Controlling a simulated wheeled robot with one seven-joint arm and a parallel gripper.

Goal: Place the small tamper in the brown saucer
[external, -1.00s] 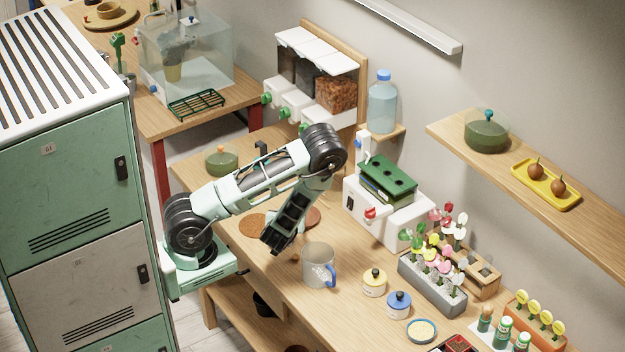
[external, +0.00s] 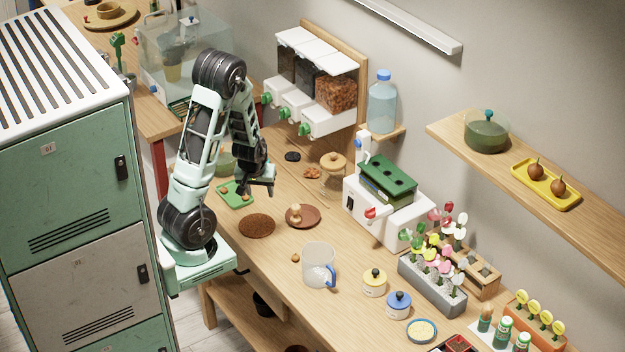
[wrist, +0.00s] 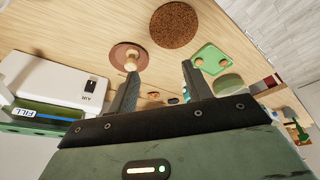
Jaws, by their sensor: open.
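The small tamper (external: 296,212), pale wood with a round knob, is in the brown saucer (external: 312,222), on its left part, and looks upright. In the wrist view the tamper (wrist: 131,62) also shows inside the rim of the saucer (wrist: 118,48). My gripper (external: 262,190) is open and empty. It is up and left of the saucer in the external view, apart from the tamper. In the wrist view my open fingers (wrist: 160,72) have nothing between them.
A dark brown round mat (external: 257,225) lies left of the saucer. A green tray (external: 235,195) with small brown things is beside my gripper. A glass jar with a wooden lid (external: 333,172) and a clear jug (external: 318,265) stand nearby. The white machine (external: 385,205) is to the right.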

